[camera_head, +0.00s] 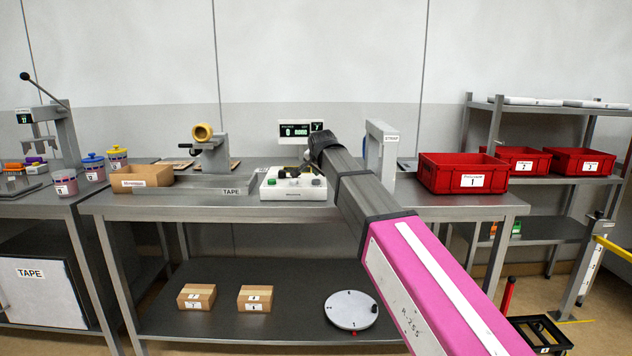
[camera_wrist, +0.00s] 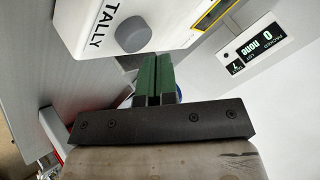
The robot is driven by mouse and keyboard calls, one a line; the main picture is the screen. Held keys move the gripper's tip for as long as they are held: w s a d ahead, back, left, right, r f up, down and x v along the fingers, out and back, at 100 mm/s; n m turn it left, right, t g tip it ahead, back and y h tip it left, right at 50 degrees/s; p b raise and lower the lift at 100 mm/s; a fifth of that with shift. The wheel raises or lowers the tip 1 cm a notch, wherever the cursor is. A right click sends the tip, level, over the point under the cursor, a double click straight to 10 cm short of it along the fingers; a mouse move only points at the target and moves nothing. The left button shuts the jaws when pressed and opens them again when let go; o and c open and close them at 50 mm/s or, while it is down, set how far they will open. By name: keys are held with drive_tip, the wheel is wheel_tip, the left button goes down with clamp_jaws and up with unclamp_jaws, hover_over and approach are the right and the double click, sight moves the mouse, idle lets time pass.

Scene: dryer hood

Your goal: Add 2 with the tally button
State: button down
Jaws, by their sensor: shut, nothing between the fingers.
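The tally button is a grey round knob (camera_wrist: 133,33) on a white box (camera_wrist: 185,15) marked TALLY, at the top of the wrist view. My gripper (camera_wrist: 157,80) has green fingers, pressed together and empty. In that picture its fingertips lie just below the box edge, to the lower right of the button; I cannot tell whether they touch the box. In the head view, a white control box (camera_head: 292,192) stands on the middle table beside the end of my arm. My fingers are hard to make out there. A display (camera_wrist: 257,45) reads packed 0, lot none, with a 7 at its end.
The display (camera_head: 300,131) stands behind the box in the head view. A grey frame (camera_head: 381,150) and a red bin (camera_head: 470,173) stand to the right. A cardboard box (camera_head: 143,179) and a grey machine (camera_head: 213,155) stand to the left. My arm crosses the table's right half.

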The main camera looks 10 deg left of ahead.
sight(318, 180)
drive_tip(key=shift+r, duration=0.2)
drive_tip(key=shift+r, duration=2.5)
